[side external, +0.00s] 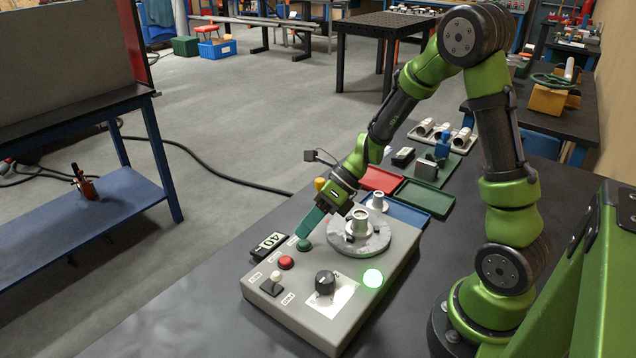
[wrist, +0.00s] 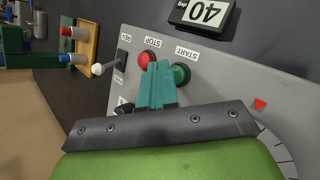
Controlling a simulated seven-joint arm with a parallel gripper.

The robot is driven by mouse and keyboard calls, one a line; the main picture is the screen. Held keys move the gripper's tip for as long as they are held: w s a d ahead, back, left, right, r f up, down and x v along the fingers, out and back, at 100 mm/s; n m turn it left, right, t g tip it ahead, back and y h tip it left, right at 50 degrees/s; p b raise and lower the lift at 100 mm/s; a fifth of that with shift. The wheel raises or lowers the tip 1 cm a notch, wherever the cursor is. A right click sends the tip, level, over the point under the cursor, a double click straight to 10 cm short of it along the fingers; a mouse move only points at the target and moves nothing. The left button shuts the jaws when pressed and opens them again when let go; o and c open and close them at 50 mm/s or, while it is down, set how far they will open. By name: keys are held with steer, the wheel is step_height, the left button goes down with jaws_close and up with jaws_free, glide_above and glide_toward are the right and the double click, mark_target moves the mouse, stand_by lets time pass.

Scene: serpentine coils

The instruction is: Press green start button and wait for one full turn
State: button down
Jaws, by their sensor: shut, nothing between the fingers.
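The green start button (side external: 304,246) sits on the grey control box (side external: 335,325), beside the turntable; it also shows in the wrist view (wrist: 181,74) next to its START label. My gripper (side external: 301,234) has its teal fingers together and empty, pointing down with tips close to the green button. In the wrist view the fingertips (wrist: 158,66) appear between the red stop button (wrist: 146,60) and the green button. Whether they touch the green button I cannot tell. A round green lamp (side external: 372,278) glows on the box.
A black knob (side external: 325,282) and a white-tipped toggle lever (side external: 275,277) stand on the box. A display reading 40 (side external: 269,243) lies beside it. Red (side external: 380,179), green (side external: 424,198) and blue (side external: 405,213) trays lie behind. The dark tabletop at front left is clear.

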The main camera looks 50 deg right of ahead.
mark_target(315, 247)
steer(key=shift+r, duration=2.65)
steer(key=n, duration=0.1)
steer(key=s+n, duration=0.1)
steer(key=f+n, duration=0.1)
steer(key=n, duration=0.1)
steer(key=shift+s+d+g+h, duration=0.2)
steer(key=shift+s+g+h, duration=0.1)
steer(key=shift+g+h, duration=0.1)
steer(key=s+r+n+t+h, duration=0.2)
steer(key=s+r+n, duration=0.3)
steer(key=n, duration=0.7)
steer(key=s+a+r+n+t+h, duration=0.1)
steer(key=s+r+n+t+h, duration=0.1)
steer(key=s+r+n, duration=0.4)
steer(key=shift+a+r+n+h, duration=0.25)
steer(key=shift+r+n+h, duration=0.6)
steer(key=shift+n, duration=2.05)
